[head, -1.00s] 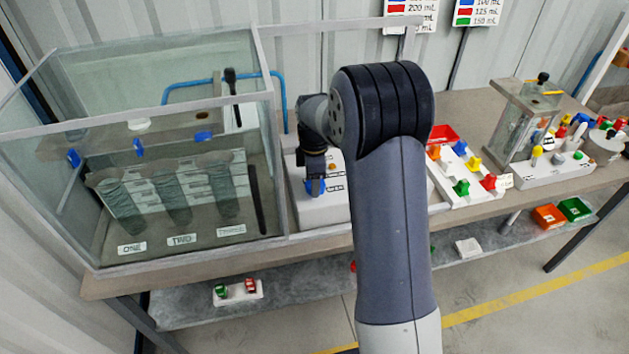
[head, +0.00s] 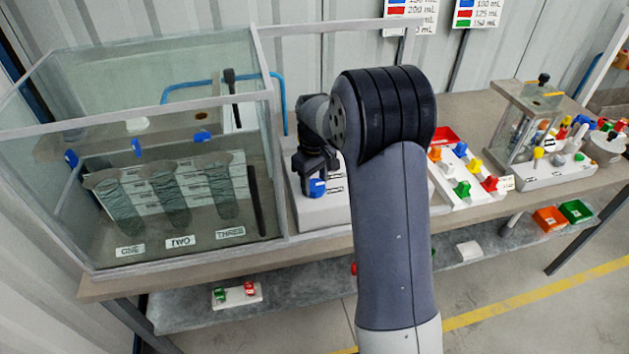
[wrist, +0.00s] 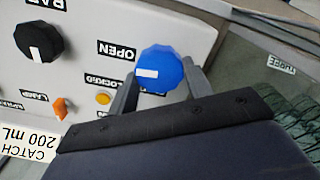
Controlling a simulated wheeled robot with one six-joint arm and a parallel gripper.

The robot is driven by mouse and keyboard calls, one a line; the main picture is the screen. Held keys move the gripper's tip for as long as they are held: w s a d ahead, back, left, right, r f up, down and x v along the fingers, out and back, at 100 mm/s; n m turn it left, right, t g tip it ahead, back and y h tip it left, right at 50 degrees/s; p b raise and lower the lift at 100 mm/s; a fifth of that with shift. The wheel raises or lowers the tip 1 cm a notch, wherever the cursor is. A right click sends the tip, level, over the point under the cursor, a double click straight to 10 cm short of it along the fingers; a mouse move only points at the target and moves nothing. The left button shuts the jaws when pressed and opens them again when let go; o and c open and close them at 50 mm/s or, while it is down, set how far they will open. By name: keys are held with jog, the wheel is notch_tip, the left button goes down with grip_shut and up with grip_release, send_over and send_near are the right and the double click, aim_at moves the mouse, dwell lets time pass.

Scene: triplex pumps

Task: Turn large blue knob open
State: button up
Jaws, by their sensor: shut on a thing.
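The large blue knob (wrist: 165,62) sits on a white panel in the wrist view, with a white pointer mark on its face. The OPEN label (wrist: 116,50) lies just left of it, and the pointer mark faces left, roughly below that label. My gripper (wrist: 161,84) has one finger on each side of the knob and is shut on it. In the head view the knob (head: 317,188) shows beneath my gripper (head: 315,173), on the front of a white box (head: 318,213). My arm hides the box's right part.
A black knob (wrist: 38,42), an orange switch (wrist: 61,108) and a round orange button (wrist: 103,98) share the panel. A glass tank (head: 140,250) with tubes labelled ONE, TWO and THREE stands directly left. Trays with coloured valves (head: 463,180) stand right.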

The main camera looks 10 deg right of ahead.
aim_at(315, 184)
jog(key=shift+m, duration=0.6)
jog(key=o, duration=1)
notch_tip(315, 184, up, 11)
jog(key=shift+f+b, duration=0.1)
jog(key=shift+b, duration=0.5)
notch_tip(315, 184, down, 10)
jog(key=shift+f+p, duration=0.25)
jog(key=shift+p, duration=0.35)
jog(key=shift+f, duration=0.15)
